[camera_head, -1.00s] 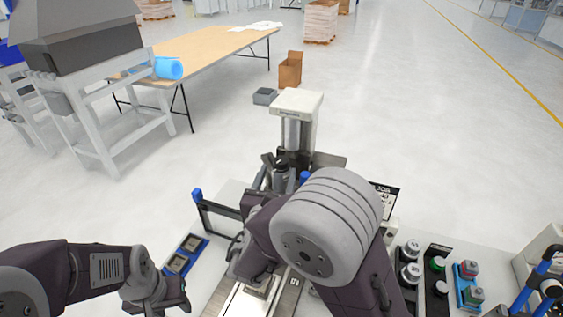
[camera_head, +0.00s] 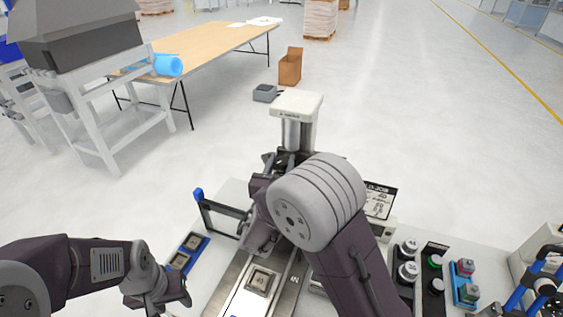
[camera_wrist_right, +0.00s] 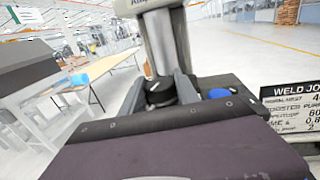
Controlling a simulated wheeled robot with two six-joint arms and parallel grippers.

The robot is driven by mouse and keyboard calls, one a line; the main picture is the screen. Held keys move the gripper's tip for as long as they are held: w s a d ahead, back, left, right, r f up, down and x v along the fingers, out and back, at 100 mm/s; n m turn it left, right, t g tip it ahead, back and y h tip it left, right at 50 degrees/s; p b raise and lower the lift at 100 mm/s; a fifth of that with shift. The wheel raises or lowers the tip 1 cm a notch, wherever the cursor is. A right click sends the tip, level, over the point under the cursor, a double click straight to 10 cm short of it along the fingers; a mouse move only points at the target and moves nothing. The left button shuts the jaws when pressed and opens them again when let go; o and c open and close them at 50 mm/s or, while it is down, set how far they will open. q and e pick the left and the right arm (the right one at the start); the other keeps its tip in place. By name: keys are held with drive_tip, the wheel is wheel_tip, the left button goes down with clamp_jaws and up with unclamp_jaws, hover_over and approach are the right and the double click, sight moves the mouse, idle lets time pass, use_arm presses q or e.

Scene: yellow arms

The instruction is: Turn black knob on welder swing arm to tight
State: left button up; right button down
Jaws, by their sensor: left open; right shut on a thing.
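The welder (camera_head: 297,108) stands ahead, its pale column also large in the right wrist view (camera_wrist_right: 163,42). In the right wrist view the black knob (camera_wrist_right: 159,92) sits at the foot of the column, between the two grey fingers of my right gripper (camera_wrist_right: 161,96), which is shut on it. In the head view my right arm hides most of that grip. The knob's turn angle cannot be told. My left gripper (camera_head: 167,304) is open and empty at the lower left, well away from the welder.
A metal plate (camera_head: 262,281) lies on the rail in front of the welder. A blue tray with plates (camera_head: 187,251) is left of it. Buttons and knobs (camera_head: 437,264) are at right. A weld job sign (camera_head: 380,200) stands behind my right arm. Open floor lies beyond.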

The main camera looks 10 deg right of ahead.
drive_tip(key=shift+m+g+h, duration=0.3)
drive_tip(key=shift+h, duration=0.1)
drive_tip(key=shift+a+m+h, duration=0.1)
drive_tip(key=shift+m+h, duration=0.2)
drive_tip(key=m+g+h, duration=0.2)
drive_tip(key=h, duration=0.1)
drive_tip(key=shift+m+g+h+p, duration=0.9)
drive_tip(key=shift+m+g+h, duration=1.2)
drive_tip(key=shift+g, duration=0.7)
drive_tip(key=shift+f, duration=0.1)
drive_tip(key=c, duration=1.1)
unclamp_jaws()
drive_tip(key=shift+c, duration=0.2)
drive_tip(key=shift+o, duration=1.2)
drive_tip(key=shift+w+d, duration=0.1)
drive_tip(key=shift+d, duration=0.1)
